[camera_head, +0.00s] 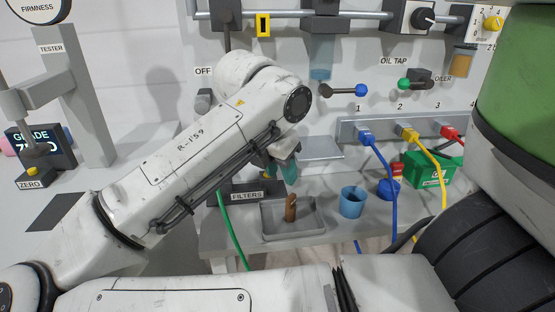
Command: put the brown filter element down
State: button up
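The brown filter element (291,208) is a small upright cylinder. It shows against the floor of a shallow grey tray (267,229) on the bench. My gripper (288,172) has teal fingers pointing down, just above the element's top. A small gap seems to show between the fingertips and the element. My forearm and wrist hide much of the gripper, so I cannot tell how far apart the fingers are.
A blue cup (352,202) stands right of the tray. A FILTERS label (246,196) is behind it to the left. A green hose (231,232) hangs at the left; blue (384,185) and yellow (436,172) cables hang at the right. A green box (428,169) stands farther right.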

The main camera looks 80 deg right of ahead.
jog(key=shift+v, duration=1.05)
